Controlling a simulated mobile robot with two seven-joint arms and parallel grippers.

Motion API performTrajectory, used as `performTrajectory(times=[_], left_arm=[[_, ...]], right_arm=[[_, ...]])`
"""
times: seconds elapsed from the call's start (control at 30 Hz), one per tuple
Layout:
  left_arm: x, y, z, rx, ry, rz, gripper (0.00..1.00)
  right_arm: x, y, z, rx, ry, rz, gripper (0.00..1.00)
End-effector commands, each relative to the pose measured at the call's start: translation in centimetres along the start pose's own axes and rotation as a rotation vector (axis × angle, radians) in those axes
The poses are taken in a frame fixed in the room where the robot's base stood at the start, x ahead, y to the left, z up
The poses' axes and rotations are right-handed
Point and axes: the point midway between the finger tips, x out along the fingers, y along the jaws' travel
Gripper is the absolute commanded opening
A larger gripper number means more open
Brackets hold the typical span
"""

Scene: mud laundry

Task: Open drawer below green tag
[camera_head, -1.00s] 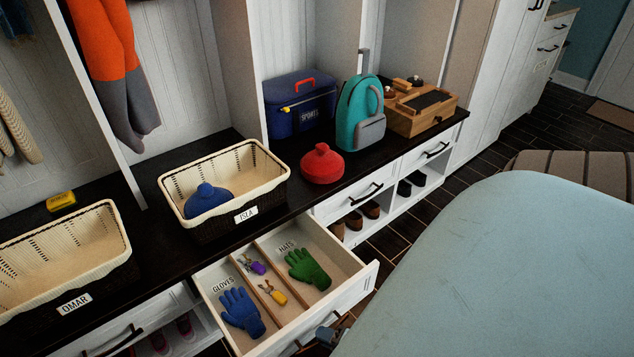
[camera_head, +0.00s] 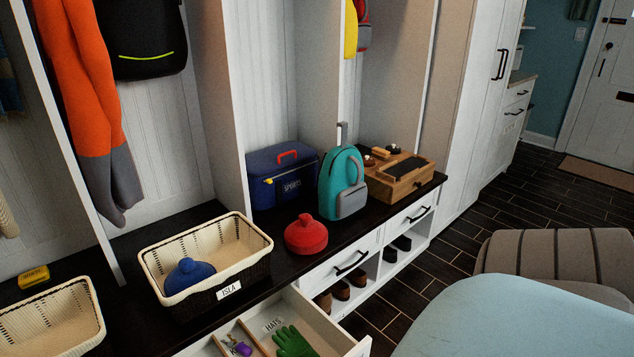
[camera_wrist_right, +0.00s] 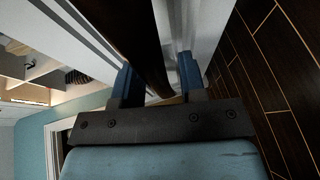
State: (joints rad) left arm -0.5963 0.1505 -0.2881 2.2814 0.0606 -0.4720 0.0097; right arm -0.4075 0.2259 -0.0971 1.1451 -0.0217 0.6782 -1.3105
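No green tag shows in either view. A white drawer (camera_head: 352,345) below the bench stands open at the bottom of the head view, its front cut off by the frame. It has a HATS label, a green glove (camera_head: 293,342) and a purple-handled tool (camera_head: 238,347). Two closed drawers with dark handles, a nearer one (camera_head: 340,268) and a farther one (camera_head: 408,220), sit to its right. My right gripper (camera_wrist_right: 156,72) shows in the right wrist view, its blue fingers apart on either side of a dark bar (camera_wrist_right: 135,35). I cannot tell if they touch it. My left gripper is not in view.
On the dark bench are the ISLA basket (camera_head: 245,270), red bottle (camera_head: 306,235), blue cooler (camera_head: 282,180), teal backpack (camera_head: 332,190) and wooden box (camera_head: 400,180). Shoes (camera_head: 342,290) sit in cubbies below. A striped beige seat (camera_head: 555,252) stands at right. Dark floor (camera_head: 440,250) is clear between.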

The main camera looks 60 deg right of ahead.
Motion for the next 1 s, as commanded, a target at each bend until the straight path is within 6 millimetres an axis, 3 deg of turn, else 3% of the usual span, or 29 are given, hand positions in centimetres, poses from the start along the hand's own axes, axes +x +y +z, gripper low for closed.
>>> performTrajectory(times=[0.17,0.4,0.63,0.8,1.0], left_arm=[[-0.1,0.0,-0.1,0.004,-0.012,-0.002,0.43],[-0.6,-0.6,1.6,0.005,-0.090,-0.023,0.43],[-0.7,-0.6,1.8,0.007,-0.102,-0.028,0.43],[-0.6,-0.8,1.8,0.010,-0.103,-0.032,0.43],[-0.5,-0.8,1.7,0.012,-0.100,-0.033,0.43]], right_arm=[[-1.6,0.0,0.0,0.000,0.000,-0.003,0.38],[-7.0,0.1,0.0,0.001,-0.001,-0.005,0.38],[-11.6,0.1,0.0,0.000,0.000,-0.003,0.38],[-13.3,0.0,0.0,0.001,-0.001,-0.001,0.38],[-13.8,0.0,0.0,0.000,0.000,0.001,0.38]])
